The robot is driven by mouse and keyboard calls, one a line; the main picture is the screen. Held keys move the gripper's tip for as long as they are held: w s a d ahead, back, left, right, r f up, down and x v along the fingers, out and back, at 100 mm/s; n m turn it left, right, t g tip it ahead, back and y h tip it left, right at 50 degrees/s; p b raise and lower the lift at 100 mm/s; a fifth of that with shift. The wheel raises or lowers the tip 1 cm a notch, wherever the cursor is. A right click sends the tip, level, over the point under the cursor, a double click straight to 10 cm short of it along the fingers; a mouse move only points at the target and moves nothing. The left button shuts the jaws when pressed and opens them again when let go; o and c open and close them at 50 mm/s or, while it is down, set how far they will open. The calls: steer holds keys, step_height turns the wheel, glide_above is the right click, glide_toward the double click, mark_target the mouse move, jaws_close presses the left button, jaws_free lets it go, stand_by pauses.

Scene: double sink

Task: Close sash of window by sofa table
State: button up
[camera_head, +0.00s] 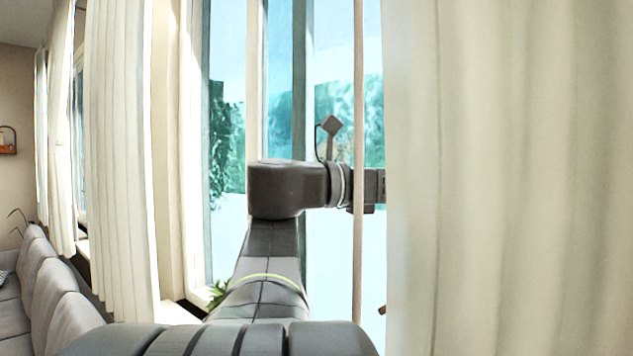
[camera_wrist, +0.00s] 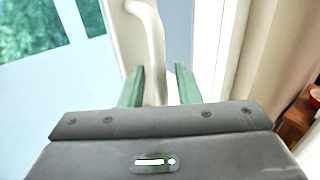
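The window (camera_head: 285,100) fills the middle of the head view, with tall panes and upright frame bars. My arm reaches across it to the right, and my gripper is hidden there behind the right curtain. In the wrist view, a white curved window handle (camera_wrist: 156,45) runs down from the top on a pale sash frame (camera_wrist: 122,32). My gripper (camera_wrist: 160,75) has its two green fingers apart, one on each side of the handle's lower part. Narrow gaps seem to show beside the handle. How far the sash stands open is hard to tell.
A cream curtain (camera_head: 510,180) covers the right of the head view; another curtain (camera_head: 122,160) hangs at left. A grey sofa (camera_head: 48,285) stands at lower left. A plant (camera_head: 217,293) sits by the window. Brown wooden furniture (camera_wrist: 297,118) shows at the wrist view's right edge.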

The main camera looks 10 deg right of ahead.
steer(key=shift+d, duration=0.45)
jaws_close()
steer(key=shift+d, duration=0.1)
